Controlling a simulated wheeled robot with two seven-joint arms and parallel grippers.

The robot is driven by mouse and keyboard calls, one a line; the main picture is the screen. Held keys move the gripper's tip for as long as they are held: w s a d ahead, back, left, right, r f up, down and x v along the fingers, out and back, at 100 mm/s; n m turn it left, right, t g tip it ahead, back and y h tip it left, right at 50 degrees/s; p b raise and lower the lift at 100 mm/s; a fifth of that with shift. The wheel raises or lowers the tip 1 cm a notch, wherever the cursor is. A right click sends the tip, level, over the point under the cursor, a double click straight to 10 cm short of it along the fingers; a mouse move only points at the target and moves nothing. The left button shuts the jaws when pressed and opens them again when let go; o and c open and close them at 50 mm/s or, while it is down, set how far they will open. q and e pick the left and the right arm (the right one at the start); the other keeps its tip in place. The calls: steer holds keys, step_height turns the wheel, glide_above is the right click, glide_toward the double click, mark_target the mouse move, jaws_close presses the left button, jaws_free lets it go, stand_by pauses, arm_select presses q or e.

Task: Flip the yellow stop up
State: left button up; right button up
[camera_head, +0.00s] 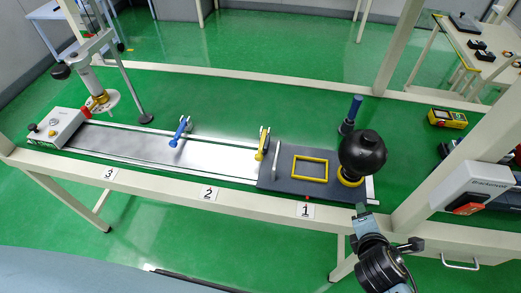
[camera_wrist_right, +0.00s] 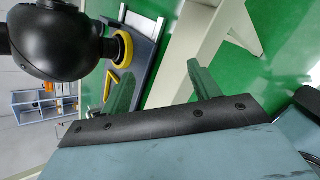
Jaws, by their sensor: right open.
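The yellow stop (camera_head: 262,146) is a small lever on a metal bracket at the left end of the dark plate (camera_head: 277,180) on the rail. It slants in the picture; I cannot tell whether it is up or down. A similar blue stop (camera_head: 181,131) sits farther left on the rail. My right gripper (camera_head: 361,210) is in front of the bench, right of and nearer than the yellow stop, well apart from it. In the right wrist view my right gripper (camera_wrist_right: 163,82) has its two fingers spread with nothing between them. My left gripper is out of view.
A yellow frame (camera_head: 311,168) lies on the plate. A blue-topped post (camera_head: 351,113) stands behind. A white bench post (camera_head: 440,180) rises at right.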

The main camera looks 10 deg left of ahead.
arm_select(q)
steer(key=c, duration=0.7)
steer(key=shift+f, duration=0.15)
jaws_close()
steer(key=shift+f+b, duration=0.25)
steer(key=shift+b, duration=0.15)
arm_select(e)
steer(key=s+d+f+m+g, duration=0.2)
steer(key=s+f+m, duration=0.5)
steer(key=s+f, duration=0.4)
steer(key=s+d+f+m+g, duration=0.2)
steer(key=s+f+m+g, duration=0.2)
steer(key=s+f+m, duration=0.3)
steer(key=s+d+f+m+g+y, duration=0.1)
steer(key=s+f+m, duration=0.7)
steer(key=s+f, duration=0.8)
steer(key=shift+d+f+g, duration=0.45)
steer(key=shift+f+g, duration=0.05)
steer(key=shift+g, duration=0.6)
steer(key=shift+c, duration=0.4)
